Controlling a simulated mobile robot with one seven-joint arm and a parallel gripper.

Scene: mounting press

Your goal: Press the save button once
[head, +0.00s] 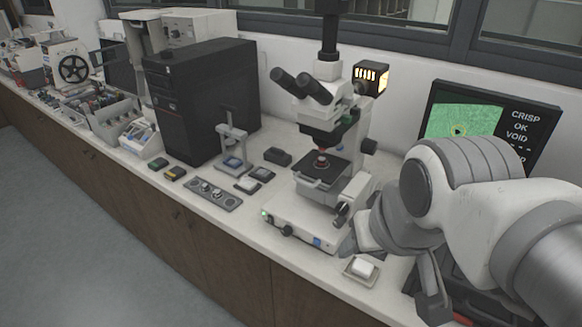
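A microscope (322,130) with a lit green lamp stands left of the button. A black computer tower (205,100), a knob panel (213,194) and several small devices stand further left. A dark object under my arm is mostly hidden. The bench's front edge is close to the button.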

